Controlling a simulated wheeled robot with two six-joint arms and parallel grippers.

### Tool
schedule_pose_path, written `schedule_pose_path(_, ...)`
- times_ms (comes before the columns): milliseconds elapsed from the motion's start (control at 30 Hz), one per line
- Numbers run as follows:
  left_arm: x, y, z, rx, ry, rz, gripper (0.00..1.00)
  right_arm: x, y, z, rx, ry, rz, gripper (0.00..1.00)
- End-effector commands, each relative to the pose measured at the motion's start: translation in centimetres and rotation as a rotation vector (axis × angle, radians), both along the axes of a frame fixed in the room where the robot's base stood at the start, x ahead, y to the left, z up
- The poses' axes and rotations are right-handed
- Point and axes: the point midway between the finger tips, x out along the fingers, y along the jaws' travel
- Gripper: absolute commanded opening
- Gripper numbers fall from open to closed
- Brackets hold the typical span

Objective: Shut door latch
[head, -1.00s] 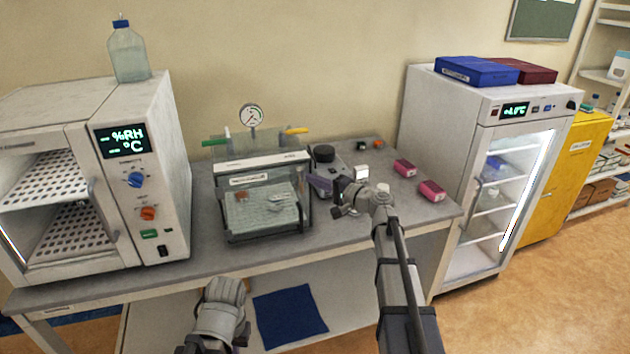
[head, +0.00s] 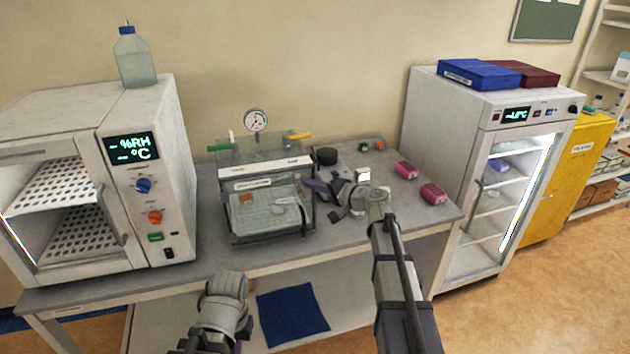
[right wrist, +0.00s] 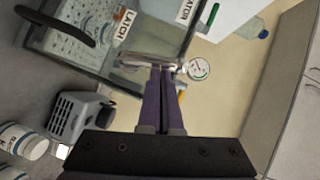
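A clear-walled box (head: 233,224) with a glass front and a pale labelled strip along its top stands mid-bench in the head view. The right wrist view shows its glass (right wrist: 95,62), a dark handle (right wrist: 58,22) and a label reading LATCH (right wrist: 125,26). A shiny metal bar (right wrist: 135,60) lies along the box edge. My right gripper (right wrist: 162,72) has its purple fingers nearly together at this bar; contact is unclear. It also shows in the head view beside the box's right edge. My left gripper (head: 228,284) is low in front of the bench, its fingertips hidden.
A gauge (head: 256,121) rises behind the box. A humidity cabinet (head: 150,240) stands left and a glass-door fridge (head: 432,130) right. Pink boxes (head: 433,193) lie right of my right arm. A grey device (right wrist: 75,115) and white jars (right wrist: 20,142) are near the right gripper.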

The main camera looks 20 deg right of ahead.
Motion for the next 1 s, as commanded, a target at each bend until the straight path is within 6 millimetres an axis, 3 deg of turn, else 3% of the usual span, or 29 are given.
schedule_pose_path(33, 0.0, 0.0, 1.1, 0.0, 0.0, 0.0, 0.0, -0.1, 0.4, 0.7, -0.037, -0.001, 0.002, 0.0)
schedule_pose_path(200, 0.0, 0.0, 3.1, 0.0, 0.0, -0.001, 0.0, -0.1, 1.3, 0.9, -0.193, -0.007, 0.002, 0.0)
schedule_pose_path(500, 0.0, 0.0, 5.5, 0.0, 0.0, -0.002, 0.0, -0.2, 3.0, 0.6, -0.479, -0.019, 0.002, 0.0)
schedule_pose_path(1000, 0.0, 0.0, 6.9, -0.001, 0.0, 0.002, 0.0, -0.2, 5.5, -0.9, -0.943, -0.036, 0.001, 0.0)
